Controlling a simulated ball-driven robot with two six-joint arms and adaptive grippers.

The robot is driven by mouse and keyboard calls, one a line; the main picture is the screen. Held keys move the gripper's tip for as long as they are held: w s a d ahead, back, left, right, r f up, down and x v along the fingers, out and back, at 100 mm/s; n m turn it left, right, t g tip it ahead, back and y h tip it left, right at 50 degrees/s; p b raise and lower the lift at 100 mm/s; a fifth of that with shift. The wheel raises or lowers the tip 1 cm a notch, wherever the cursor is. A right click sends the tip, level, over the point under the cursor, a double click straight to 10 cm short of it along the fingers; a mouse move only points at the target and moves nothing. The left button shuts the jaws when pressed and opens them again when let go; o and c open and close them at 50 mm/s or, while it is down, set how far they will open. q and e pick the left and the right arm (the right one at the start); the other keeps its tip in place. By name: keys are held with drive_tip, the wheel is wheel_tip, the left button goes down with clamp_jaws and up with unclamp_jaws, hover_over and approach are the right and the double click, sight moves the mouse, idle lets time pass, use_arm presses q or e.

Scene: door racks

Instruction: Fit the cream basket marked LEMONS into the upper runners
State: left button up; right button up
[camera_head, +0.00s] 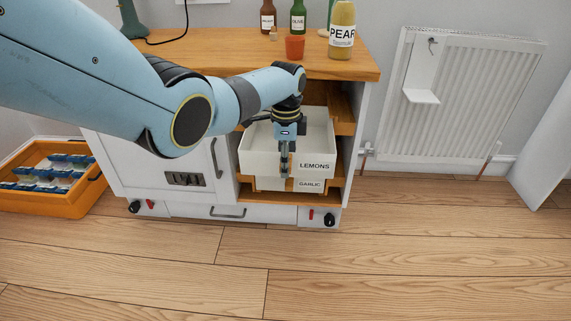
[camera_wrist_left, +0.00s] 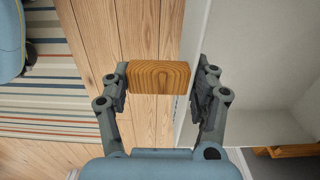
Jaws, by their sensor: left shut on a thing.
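The cream basket marked LEMONS (camera_head: 258,165) is at the open right bay of the white cabinet, its label facing out, above the GARLIC basket. My left gripper (camera_head: 284,166) points down at its front and is shut on it. In the left wrist view, a wooden block (camera_wrist_left: 158,77), which looks like its handle, sits between the fingers of my left gripper (camera_wrist_left: 160,92), beside the pale basket wall (camera_wrist_left: 200,35). A wooden upper runner (camera_head: 345,128) shows right of the basket; the left one is mostly hidden by my arm and the basket. Whether the basket touches the runners cannot be told. My right gripper is out of view.
The GARLIC basket (camera_head: 275,184) sits lower in the bay. The wooden cabinet top (camera_head: 220,63) bears bottles, including one marked PEAR (camera_head: 342,22), and an orange cup (camera_head: 295,47). An orange crate (camera_head: 75,208) stands left, a radiator (camera_head: 470,95) right. The front floor is clear.

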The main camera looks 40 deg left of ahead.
use_arm(q)
drive_tip(key=shift+w+a+f+b, duration=0.25)
drive_tip(key=shift+f+b, duration=0.05)
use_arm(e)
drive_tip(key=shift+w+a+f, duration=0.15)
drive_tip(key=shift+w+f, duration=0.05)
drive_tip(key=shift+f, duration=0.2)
use_arm(q)
drive_tip(key=shift+w+a+b, duration=0.15)
drive_tip(key=shift+w+b, duration=0.15)
drive_tip(key=shift+b, duration=0.15)
drive_tip(key=shift+w+a+r, duration=0.1)
drive_tip(key=shift+w+r, duration=0.05)
drive_tip(key=shift+w, duration=0.05)
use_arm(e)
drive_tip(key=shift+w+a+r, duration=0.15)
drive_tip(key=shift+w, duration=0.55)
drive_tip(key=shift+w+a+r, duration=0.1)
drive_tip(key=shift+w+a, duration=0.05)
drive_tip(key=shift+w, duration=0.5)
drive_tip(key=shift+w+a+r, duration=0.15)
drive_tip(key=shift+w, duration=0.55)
use_arm(q)
drive_tip(key=shift+w, duration=0.1)
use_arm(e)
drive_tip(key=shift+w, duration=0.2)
